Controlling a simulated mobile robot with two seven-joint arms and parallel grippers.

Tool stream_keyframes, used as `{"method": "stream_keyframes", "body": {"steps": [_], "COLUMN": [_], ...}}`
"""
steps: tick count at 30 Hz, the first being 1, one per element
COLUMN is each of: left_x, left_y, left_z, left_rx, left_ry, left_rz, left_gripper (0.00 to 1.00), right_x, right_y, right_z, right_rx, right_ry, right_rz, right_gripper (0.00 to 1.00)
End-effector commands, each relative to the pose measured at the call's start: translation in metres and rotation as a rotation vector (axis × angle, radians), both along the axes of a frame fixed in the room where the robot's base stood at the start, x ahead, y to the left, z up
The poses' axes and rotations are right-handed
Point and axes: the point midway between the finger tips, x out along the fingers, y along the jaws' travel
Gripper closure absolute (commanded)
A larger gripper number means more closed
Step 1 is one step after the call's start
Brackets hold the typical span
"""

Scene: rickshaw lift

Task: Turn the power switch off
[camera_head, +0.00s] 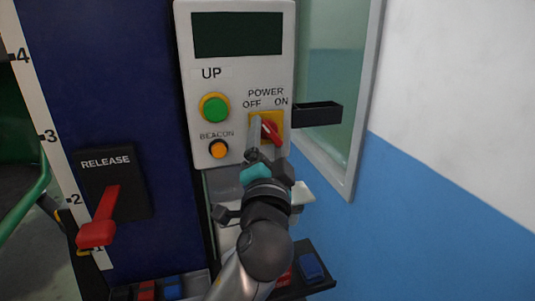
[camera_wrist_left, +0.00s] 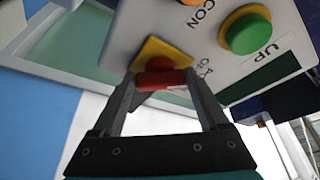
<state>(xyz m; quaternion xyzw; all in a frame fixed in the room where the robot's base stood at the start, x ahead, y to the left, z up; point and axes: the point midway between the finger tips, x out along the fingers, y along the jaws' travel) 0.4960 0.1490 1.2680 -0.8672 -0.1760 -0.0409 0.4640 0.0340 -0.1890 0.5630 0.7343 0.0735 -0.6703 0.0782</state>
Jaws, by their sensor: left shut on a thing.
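The power switch is a red rotary knob (camera_head: 272,131) on a square yellow plate (camera_head: 278,118), under the OFF and ON labels on the white control panel (camera_head: 190,60). The knob's visible part slants from upper left to lower right. My left gripper (camera_head: 263,130) reaches it from below and hides part of knob and plate. In the left wrist view the red knob (camera_wrist_left: 160,79) sits between the two fingers of my left gripper (camera_wrist_left: 161,76), which is shut on it. My right gripper is not in view.
The panel also has a dark display (camera_head: 238,34), a green UP button (camera_head: 215,109) and an orange BEACON button (camera_head: 218,149). A black bracket (camera_head: 318,113) juts out right of the switch. A red release lever (camera_head: 104,220) is at lower left. A tray (camera_head: 318,278) with tools lies below.

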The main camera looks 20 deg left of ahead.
Motion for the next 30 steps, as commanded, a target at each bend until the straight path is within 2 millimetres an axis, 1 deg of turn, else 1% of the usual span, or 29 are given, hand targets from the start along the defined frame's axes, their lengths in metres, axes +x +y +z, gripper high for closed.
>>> {"method": "stream_keyframes", "body": {"steps": [1,5,19,20,24,26,30], "left_x": [0.0003,0.0005,0.0004,0.0004,0.0004,0.0004,0.0004], "left_y": [-0.0013,-0.0012,-0.0014,-0.0015,-0.0013,-0.0012,-0.0009], "left_z": [-0.0037,-0.0028,-0.0008,-0.0008,-0.0007,-0.0006,-0.0004], "left_rx": [-0.015,-0.035,-0.048,-0.048,-0.048,-0.047,-0.046], "left_ry": [-0.006,-0.020,-0.029,-0.029,-0.029,-0.029,-0.030], "left_rz": [-0.003,-0.002,-0.003,-0.003,-0.003,-0.003,-0.002], "left_gripper": [0.78,0.78,0.78,0.21,0.06,0.00,0.00], "right_x": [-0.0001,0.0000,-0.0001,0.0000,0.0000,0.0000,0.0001], "right_y": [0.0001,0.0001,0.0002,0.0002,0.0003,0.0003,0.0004], "right_z": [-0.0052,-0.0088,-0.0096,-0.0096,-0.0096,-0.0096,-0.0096], "right_rx": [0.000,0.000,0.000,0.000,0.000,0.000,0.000], "right_ry": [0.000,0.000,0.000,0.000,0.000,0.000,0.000], "right_rz": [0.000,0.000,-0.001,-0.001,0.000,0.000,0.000], "right_gripper": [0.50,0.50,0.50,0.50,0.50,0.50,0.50]}}
